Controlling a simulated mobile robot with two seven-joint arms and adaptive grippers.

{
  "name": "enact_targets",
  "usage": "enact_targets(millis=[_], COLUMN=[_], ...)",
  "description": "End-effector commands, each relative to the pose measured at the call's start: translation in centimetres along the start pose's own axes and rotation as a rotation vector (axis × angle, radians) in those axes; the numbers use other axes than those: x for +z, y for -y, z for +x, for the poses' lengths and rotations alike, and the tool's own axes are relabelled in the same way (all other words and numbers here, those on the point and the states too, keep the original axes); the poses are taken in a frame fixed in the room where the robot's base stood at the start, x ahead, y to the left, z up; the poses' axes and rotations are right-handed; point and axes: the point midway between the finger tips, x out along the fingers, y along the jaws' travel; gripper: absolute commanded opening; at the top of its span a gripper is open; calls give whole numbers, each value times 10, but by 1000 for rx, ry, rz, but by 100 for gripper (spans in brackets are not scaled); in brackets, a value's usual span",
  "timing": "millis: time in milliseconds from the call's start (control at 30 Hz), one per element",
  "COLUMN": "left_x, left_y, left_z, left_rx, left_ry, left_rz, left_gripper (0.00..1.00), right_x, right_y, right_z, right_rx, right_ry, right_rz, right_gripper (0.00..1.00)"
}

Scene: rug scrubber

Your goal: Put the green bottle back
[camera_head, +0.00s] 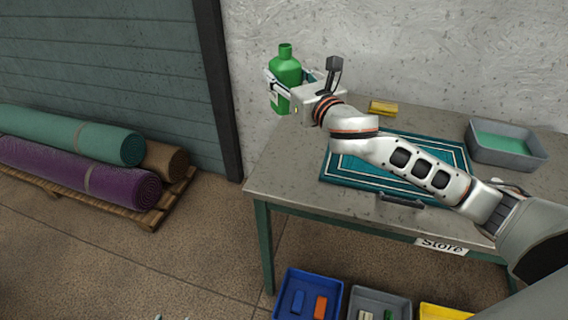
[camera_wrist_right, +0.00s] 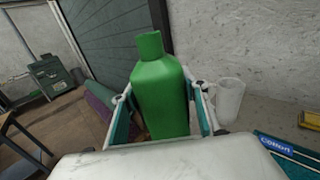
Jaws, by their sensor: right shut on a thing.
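The green bottle (camera_head: 286,70) is upright at the back left corner of the metal table (camera_head: 285,175). My right gripper (camera_head: 291,88) is shut on it around its body. The wrist view shows the bottle (camera_wrist_right: 160,95) between the two fingers, with its neck and shoulders clear above them. Its base is hidden in the wrist view, and I cannot tell whether it touches the table top.
A teal mat (camera_head: 345,165), a yellow block (camera_head: 383,107) and a grey tub (camera_head: 535,155) are on the table. A blue bin (camera_head: 283,300) and other bins sit below; rolled rugs (camera_head: 75,135) lie left.

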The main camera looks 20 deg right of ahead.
Motion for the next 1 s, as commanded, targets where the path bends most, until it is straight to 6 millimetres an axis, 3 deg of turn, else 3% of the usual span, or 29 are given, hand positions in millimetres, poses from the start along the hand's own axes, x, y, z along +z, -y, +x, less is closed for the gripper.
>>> enact_targets(millis=[67,167,700,833,1000], left_x=[0,0,35,44,47], left_y=[0,0,-5,-7,-7], left_z=[1,2,18,21,22], left_rx=[0,-1,3,5,5], left_ry=[-3,-6,14,22,23], left_rz=[1,1,-1,-1,-2], left_gripper=[42,42,42,42,42], right_x=[7,2,-121,-140,-149], right_y=[0,0,0,0,-1], right_z=[4,6,6,6,6], right_rx=[3,6,5,5,5], right_ry=[3,-1,-4,-2,1], right_rz=[2,6,8,6,6], right_gripper=[7,7,7,7,7])
